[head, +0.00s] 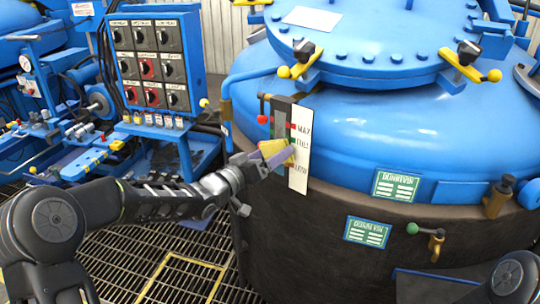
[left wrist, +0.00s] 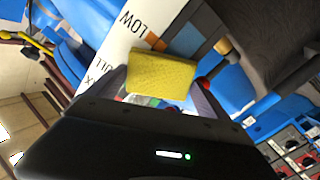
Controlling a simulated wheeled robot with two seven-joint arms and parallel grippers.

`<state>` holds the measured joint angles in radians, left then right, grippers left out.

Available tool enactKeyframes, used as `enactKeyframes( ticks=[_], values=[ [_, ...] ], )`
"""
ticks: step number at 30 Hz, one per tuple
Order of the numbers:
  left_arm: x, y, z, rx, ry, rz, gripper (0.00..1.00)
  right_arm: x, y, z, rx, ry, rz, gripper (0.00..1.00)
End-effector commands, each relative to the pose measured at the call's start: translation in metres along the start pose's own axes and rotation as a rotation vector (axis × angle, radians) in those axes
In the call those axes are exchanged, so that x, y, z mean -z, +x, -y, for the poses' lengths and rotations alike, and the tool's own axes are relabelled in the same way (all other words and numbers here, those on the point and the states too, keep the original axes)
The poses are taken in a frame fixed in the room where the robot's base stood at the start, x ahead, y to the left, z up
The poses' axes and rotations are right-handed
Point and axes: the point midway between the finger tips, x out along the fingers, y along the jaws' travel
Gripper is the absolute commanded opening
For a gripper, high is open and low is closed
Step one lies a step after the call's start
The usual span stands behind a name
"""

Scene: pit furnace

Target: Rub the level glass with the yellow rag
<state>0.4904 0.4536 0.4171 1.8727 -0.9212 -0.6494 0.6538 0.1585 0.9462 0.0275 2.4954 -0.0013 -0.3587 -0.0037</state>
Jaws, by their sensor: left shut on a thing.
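The yellow rag (head: 277,153) is held between the fingers of my left gripper (head: 264,160). It also shows as a yellow pad in the left wrist view (left wrist: 161,75). The level glass stands on the side of the big blue vessel, beside a white scale plate (head: 299,155) with red, green and orange marks. The rag is in front of the lower middle of the level glass (head: 280,117) and hides part of it. I cannot tell whether the rag touches the glass. My right gripper is not in view; only part of my right arm shows at the lower right.
The big blue vessel (head: 350,110) with a bolted lid fills the right. Yellow-ended clamps and a lower valve (head: 433,240) stick out from it. A blue control box (head: 155,60) with several knobs stands at the back left. Open grating floor (head: 150,260) lies below my left arm.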

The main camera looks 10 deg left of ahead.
Motion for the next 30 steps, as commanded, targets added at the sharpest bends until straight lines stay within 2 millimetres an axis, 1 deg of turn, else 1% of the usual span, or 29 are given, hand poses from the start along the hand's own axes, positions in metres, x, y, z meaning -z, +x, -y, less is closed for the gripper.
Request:
enactKeyframes(
  ticks=[5,16,30],
  values=[
    [0.003,0.000,-0.002,-0.001,0.000,-0.001,0.58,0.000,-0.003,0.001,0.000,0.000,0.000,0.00],
    [0.031,0.003,-0.015,-0.001,0.000,-0.002,0.58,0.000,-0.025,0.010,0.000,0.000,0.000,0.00],
    [0.035,0.003,-0.018,-0.002,0.000,-0.002,0.58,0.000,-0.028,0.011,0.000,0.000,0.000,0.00]
  ],
)
